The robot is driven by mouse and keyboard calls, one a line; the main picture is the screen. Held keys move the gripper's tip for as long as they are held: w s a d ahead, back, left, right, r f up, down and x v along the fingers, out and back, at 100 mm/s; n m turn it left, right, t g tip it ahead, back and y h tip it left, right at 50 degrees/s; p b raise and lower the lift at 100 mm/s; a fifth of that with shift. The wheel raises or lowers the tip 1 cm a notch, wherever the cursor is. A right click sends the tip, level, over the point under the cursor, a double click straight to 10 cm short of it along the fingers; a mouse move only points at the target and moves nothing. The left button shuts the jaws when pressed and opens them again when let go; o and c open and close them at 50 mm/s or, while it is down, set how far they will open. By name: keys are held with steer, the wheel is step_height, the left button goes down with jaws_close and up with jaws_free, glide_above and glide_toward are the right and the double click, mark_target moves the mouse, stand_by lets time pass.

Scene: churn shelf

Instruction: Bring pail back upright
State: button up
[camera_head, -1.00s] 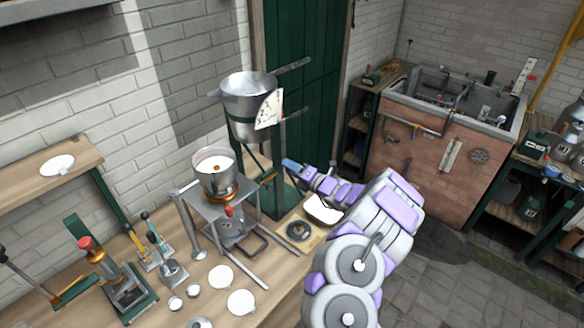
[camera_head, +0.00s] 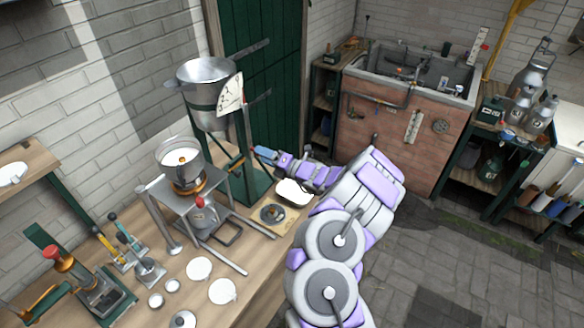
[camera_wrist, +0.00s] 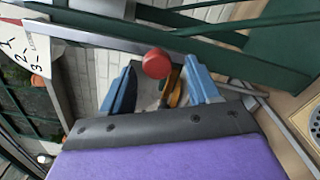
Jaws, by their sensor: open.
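The pail (camera_head: 205,108) is a large grey metal vessel held on a green stand, its open rim facing up and its body leaning slightly in the picture. A white numbered plate (camera_head: 230,93) is beside it and also shows in the wrist view (camera_wrist: 38,52). My gripper (camera_head: 262,153) is to the lower right of the pail, near the stand. In the wrist view, its blue fingers (camera_wrist: 160,88) are apart. A red ball knob (camera_wrist: 157,63) and an orange lever part (camera_wrist: 175,90) show between and beyond them; contact cannot be told.
A smaller metal pot (camera_head: 178,160) sits on a metal stand on the wooden bench (camera_head: 255,270). A white dish (camera_head: 293,192) and a square plate with a dark disc (camera_head: 272,214) lie below my arm.

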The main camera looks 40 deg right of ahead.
steer(key=v, duration=1.4)
steer(key=shift+p, duration=0.4)
steer(key=shift+s+d, duration=0.1)
steer(key=s+a+r+n+g+y+b, duration=0.1)
steer(key=a+r+n+g+y, duration=0.25)
steer(key=a+n, duration=0.4)
steer(key=a+r+n+g+y+b, duration=0.1)
steer(key=a+r+n+g+y, duration=0.25)
steer(key=a, duration=0.75)
steer(key=s+a+r+n+g+y+b, duration=0.1)
steer(key=a+r+n+g+y, duration=0.2)
steer(key=a+n, duration=0.6)
steer(key=s+a+f+n+g+h+b, duration=0.1)
steer(key=s+a+n+g+h+b, duration=0.1)
steer(key=s+a+n+g+h, duration=0.5)
steer(key=s+a+f+n+g+h+b, duration=0.1)
steer(key=s+a+n+g+b, duration=0.1)
steer(key=s+a+n, duration=0.65)
steer(key=s+d+f+n+h+b, duration=0.3)
steer(key=s+d+n+h, duration=0.5)
steer(key=s+d, duration=0.4)
steer(key=s+n, duration=0.1)
steer(key=s, duration=0.3)
steer(key=shift+s+f, duration=0.15)
steer(key=shift+f, duration=0.05)
